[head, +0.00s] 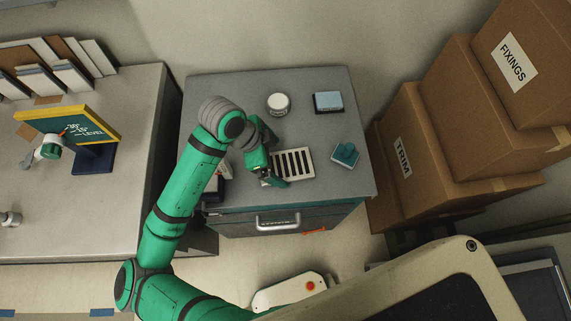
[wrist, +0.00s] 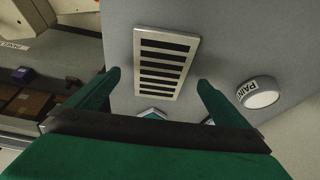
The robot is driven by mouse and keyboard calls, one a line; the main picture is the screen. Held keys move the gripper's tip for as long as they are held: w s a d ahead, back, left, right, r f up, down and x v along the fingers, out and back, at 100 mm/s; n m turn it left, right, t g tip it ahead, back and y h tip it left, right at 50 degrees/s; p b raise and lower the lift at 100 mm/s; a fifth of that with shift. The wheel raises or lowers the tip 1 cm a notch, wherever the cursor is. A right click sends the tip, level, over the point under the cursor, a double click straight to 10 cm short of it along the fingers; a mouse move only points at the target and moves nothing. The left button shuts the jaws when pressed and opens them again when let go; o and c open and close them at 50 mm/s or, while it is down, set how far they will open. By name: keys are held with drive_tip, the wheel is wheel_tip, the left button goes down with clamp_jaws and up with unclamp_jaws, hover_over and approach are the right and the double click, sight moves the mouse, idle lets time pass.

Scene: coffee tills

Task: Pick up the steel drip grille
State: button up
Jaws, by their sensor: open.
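The steel drip grille (head: 306,163) is a pale rectangular plate with several dark slots, lying flat on the grey top of a drawer cabinet (head: 240,88). In the head view my gripper (head: 274,180) is at the grille's left end and hides part of that end. In the wrist view the grille (wrist: 168,64) lies ahead of my gripper (wrist: 158,79). The two green fingers are apart, one on each side of the grille's near part in the picture. Nothing is between them that I can see held. How high the fingertips are above the cabinet top is unclear.
A teal item (head: 345,154) lies just right of the grille. A dark object (head: 213,190) is partly behind my arm. Stacked cartons (head: 425,140) stand right of the cabinet.

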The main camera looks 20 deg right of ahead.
sight(285, 165)
drive_tip(key=shift+x, duration=1.95)
drive_tip(key=shift+c, duration=0.6)
drive_tip(key=c, duration=1.5)
drive_tip(key=shift+r, duration=0.1)
